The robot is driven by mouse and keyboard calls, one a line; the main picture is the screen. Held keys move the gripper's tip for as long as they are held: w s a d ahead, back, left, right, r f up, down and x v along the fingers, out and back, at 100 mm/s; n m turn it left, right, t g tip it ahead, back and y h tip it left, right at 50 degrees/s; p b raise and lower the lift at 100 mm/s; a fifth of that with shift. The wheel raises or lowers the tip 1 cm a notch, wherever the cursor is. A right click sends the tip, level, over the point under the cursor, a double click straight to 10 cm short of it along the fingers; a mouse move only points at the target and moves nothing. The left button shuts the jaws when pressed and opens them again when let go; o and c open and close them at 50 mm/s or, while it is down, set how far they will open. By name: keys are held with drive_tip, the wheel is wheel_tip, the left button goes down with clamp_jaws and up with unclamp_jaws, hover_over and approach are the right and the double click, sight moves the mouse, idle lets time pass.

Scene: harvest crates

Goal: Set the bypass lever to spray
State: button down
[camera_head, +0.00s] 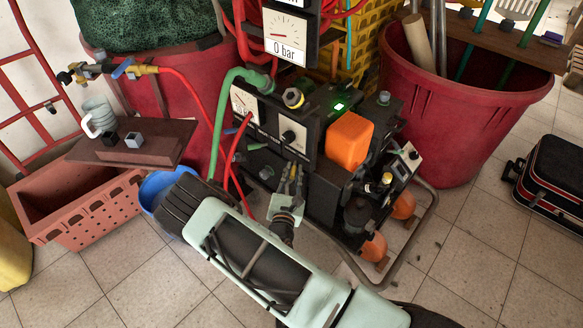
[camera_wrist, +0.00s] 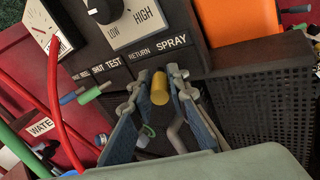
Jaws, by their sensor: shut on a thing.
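The bypass lever (camera_wrist: 159,88) has a yellow grip and sits below the RETURN label (camera_wrist: 139,50) and SPRAY label (camera_wrist: 172,41) on the dark panel. My gripper (camera_wrist: 161,82) is shut on it, one fingertip on each side of the yellow grip. The lever points out toward the wrist camera; I cannot tell which of the two labels it is set to. In the head view my gripper (camera_head: 291,174) reaches the front of the black pump unit (camera_head: 263,128), and its fingers largely hide the lever.
Blue and green levers (camera_wrist: 88,94) and red hoses (camera_wrist: 62,110) lie left of my gripper. A LOW/HIGH knob (camera_wrist: 103,9) is above. A perforated black box (camera_wrist: 263,110) is close on the right.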

drive_tip(key=shift+d+n+y, duration=0.2)
drive_tip(key=shift+n+y, duration=0.2)
drive_tip(key=shift+y, duration=0.2)
drive_tip(key=c, duration=1.8)
unclamp_jaws()
drive_tip(key=shift+c, duration=0.2)
drive_tip(key=shift+a, duration=0.1)
